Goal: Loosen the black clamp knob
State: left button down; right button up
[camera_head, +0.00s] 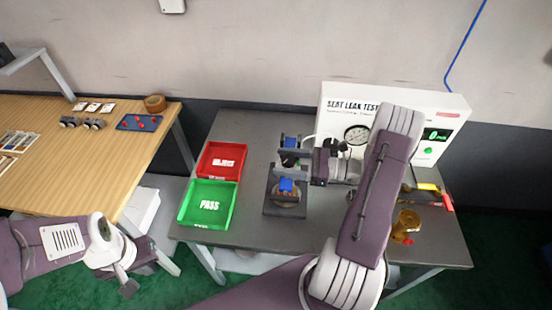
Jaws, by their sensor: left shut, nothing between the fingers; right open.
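A grey clamp fixture (270,207) stands on the grey table, with a blue block (286,185) and a brass-coloured part low in it. Another blue block (290,142) shows higher up. My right gripper (292,163) reaches in from the right at the fixture's upper part, its fingers pointing left and open. A small dark shape between or behind the fingers may be the black clamp knob; I cannot tell whether they touch it. My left gripper (130,288) is shut and empty, low at the left, away from the fixture.
A red tray (239,160) and a green PASS tray (184,213) lie left of the fixture. The seat leak tester (455,103) stands behind. A brass valve part (407,224) is at the right. A wooden table (60,180) is at the left.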

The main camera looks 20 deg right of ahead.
jog(key=shift+x, duration=0.8)
jog(key=shift+w+a, duration=0.25)
jog(key=shift+w, duration=0.05)
grip_shut()
jog(key=n+g, duration=0.1)
jog(key=n+g+y, duration=0.1)
jog(key=g+y, duration=0.1)
jog(key=g, duration=0.1)
jog(key=shift+s+a+f+n+b, duration=0.2)
jog(key=shift+s+n+b, duration=0.1)
jog(key=shift+n, duration=0.1)
jog(key=shift+s+a+r+n+g+y, duration=0.1)
jog(key=shift+s+n+g+y, duration=0.1)
jog(key=shift+n+g, duration=0.45)
jog(key=shift+s+r+n+g+y, duration=0.1)
jog(key=shift+n+g+y, duration=0.2)
jog(key=shift+g, duration=0.55)
grip_release()
